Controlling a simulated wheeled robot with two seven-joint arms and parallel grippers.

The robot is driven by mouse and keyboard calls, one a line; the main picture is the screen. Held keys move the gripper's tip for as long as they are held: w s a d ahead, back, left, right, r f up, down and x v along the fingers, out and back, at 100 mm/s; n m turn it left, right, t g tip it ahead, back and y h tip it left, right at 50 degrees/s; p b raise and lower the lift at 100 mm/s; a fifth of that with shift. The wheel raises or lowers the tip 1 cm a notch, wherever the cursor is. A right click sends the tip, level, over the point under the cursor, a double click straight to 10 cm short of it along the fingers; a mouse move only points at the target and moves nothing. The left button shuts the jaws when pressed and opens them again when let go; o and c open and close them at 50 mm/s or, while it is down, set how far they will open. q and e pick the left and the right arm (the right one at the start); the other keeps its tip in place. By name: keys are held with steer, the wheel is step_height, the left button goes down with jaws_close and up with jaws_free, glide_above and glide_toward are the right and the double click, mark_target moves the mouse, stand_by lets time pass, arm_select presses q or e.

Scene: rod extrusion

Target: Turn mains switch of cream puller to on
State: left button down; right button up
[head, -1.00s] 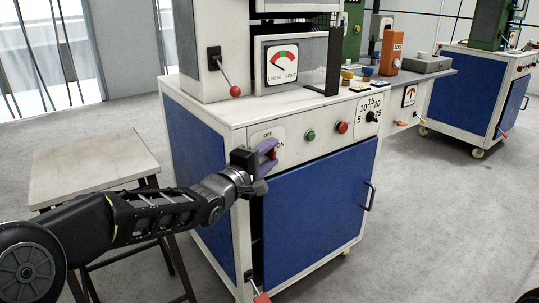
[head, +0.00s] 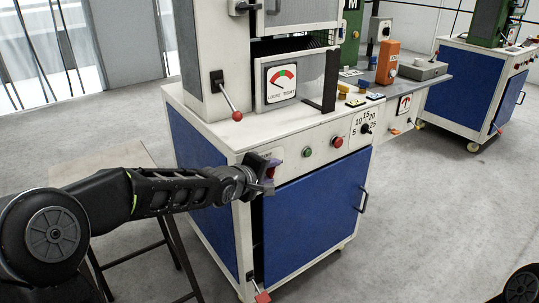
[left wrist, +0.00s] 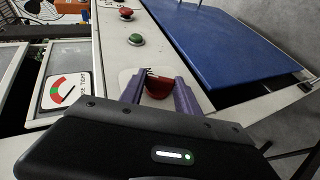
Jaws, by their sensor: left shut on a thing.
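The cream puller (head: 207,55) is a tall cream machine on a cream cabinet with blue panels. Its red mains switch (left wrist: 158,88) sits on a pale plate at the left end of the cabinet's front strip. My left gripper (head: 271,174) is at this plate, with its purple fingers on either side of the switch. In the left wrist view, the left gripper (left wrist: 157,82) is shut on the red switch. The gripper hides much of the plate and its OFF/ON lettering, so I cannot read the switch's position. My right gripper is not in view.
A green button (head: 307,152), a red button (head: 337,141) and a black dial (head: 365,129) lie right along the strip. A red-knobbed lever (head: 229,100) stands above. A small table (head: 95,163) is behind my left arm. Open floor lies to the right.

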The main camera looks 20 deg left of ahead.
arm_select(q)
steer(key=m+g+y+p, duration=0.1)
steer(key=g+y+p, duration=0.1)
steer(key=p, duration=0.4)
steer(key=r+g+y+p, duration=0.1)
steer(key=g+y+p, duration=0.1)
steer(key=g+p, duration=0.2)
steer(key=w+m+g+y+p, duration=0.1)
steer(key=g+y+p, duration=0.1)
steer(key=p, duration=0.6)
steer(key=shift+d+r+m+g, duration=0.15)
steer(key=shift+d+m+g, duration=0.15)
steer(key=shift+d+g, duration=0.1)
steer(key=shift+f+g+y+p, duration=0.2)
steer(key=shift+g+y+p, duration=0.35)
steer(key=shift+p, duration=0.45)
steer(key=c, duration=0.9)
jaws_free()
steer(key=shift+f, duration=0.1)
